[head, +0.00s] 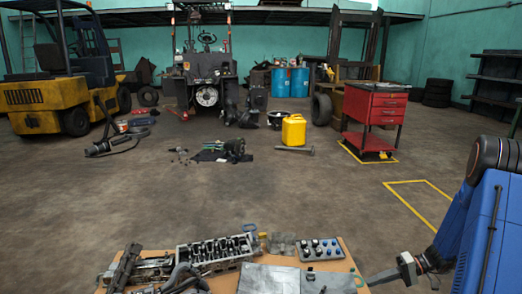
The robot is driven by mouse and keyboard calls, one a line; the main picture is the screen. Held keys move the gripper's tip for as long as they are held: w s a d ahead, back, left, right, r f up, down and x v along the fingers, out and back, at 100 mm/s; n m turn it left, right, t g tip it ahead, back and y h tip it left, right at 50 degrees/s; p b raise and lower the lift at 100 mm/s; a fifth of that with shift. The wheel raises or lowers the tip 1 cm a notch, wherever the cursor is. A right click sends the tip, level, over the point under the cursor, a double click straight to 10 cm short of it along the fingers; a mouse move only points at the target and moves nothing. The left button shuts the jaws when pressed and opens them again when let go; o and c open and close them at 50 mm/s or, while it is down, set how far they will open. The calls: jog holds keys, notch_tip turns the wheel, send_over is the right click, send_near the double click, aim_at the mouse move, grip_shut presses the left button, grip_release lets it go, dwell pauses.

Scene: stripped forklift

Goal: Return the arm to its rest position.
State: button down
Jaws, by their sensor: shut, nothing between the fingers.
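My arm, with blue links and a dark joint, is folded at the right edge of the head view. My gripper (378,278) shows low at the right, beside the right edge of the workbench (347,270). Its slim grey fingers point left and are shut with nothing between them. Part of my arm is cut off by the picture's edge.
The workbench holds an engine cylinder head (215,252), a tray of small parts (321,249) and metal plates. A red tool cart (375,105), a yellow jerrycan (293,131) and a yellow forklift (35,105) stand farther back. Open floor lies between.

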jog(key=s+a+r+n+g+h, duration=0.1)
jog(key=s+a+r+h, duration=0.15)
jog(key=r, duration=0.25)
jog(key=s+a+r+g+h, duration=0.1)
jog(key=s+a+r, duration=0.1)
jog(key=a+r, duration=0.3)
jog(key=s+a+r+t+h, duration=0.1)
jog(key=s+r+t+h, duration=0.1)
jog(key=s+r, duration=0.4)
jog(key=s+a+r+t+h, duration=0.2)
jog(key=s+r+h, duration=0.2)
jog(key=s, duration=0.5)
jog(key=s+a+r+m+t+h, duration=0.1)
jog(key=s+a+r+t+h, duration=0.1)
jog(key=s+r, duration=0.6)
jog(key=shift+a+r+t+h, duration=0.15)
jog(key=shift+r+t+h, duration=0.15)
jog(key=shift+r+h, duration=0.4)
jog(key=shift+f, duration=0.15)
dwell(1.3)
